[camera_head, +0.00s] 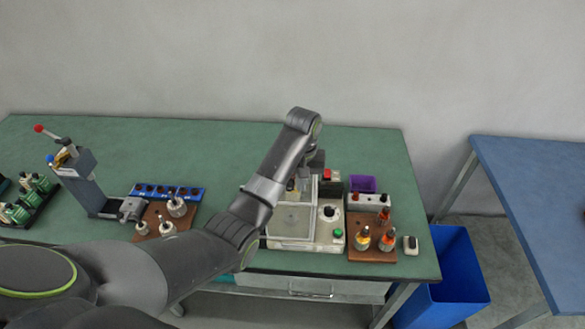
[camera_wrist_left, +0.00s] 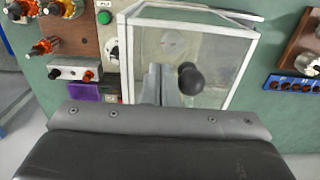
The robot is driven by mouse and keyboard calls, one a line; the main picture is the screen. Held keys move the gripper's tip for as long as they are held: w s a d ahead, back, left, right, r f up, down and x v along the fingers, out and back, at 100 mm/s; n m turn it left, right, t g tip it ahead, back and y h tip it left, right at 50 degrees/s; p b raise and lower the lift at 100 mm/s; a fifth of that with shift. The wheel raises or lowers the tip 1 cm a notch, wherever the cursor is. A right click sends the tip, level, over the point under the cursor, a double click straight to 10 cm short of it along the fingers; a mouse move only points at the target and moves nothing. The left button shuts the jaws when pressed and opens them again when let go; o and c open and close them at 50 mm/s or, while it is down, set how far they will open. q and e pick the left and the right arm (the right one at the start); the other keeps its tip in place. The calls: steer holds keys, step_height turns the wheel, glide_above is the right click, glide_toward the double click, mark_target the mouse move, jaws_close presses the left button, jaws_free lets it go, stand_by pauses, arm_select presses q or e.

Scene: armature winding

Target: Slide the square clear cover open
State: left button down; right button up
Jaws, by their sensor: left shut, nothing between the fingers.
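The square clear cover (camera_head: 291,219) is a transparent pane in a white frame, on the winding machine at the right of the green table. In the left wrist view the cover (camera_wrist_left: 222,60) fills the upper middle. A round black knob (camera_wrist_left: 191,78) shows in front of the pane. My left gripper (camera_wrist_left: 163,84) is shut and empty, with its grey fingers just left of the knob in that view. I cannot tell whether they touch it or the cover. In the head view my left arm hides part of the machine and the gripper (camera_head: 312,165) is small. My right gripper is not in view.
Right of the cover is a panel with a green button (camera_head: 337,233) and a dial. Beyond it are a brown board (camera_head: 371,252) with orange-topped parts and a purple box (camera_head: 362,184). At left are a blue rack (camera_head: 167,191) and a grey press (camera_head: 88,184).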

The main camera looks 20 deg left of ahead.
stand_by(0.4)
arm_select(q)
steer(key=s+a, duration=0.3)
steer(key=a, duration=0.9)
steer(key=shift+s, duration=0.3)
stand_by(0.5)
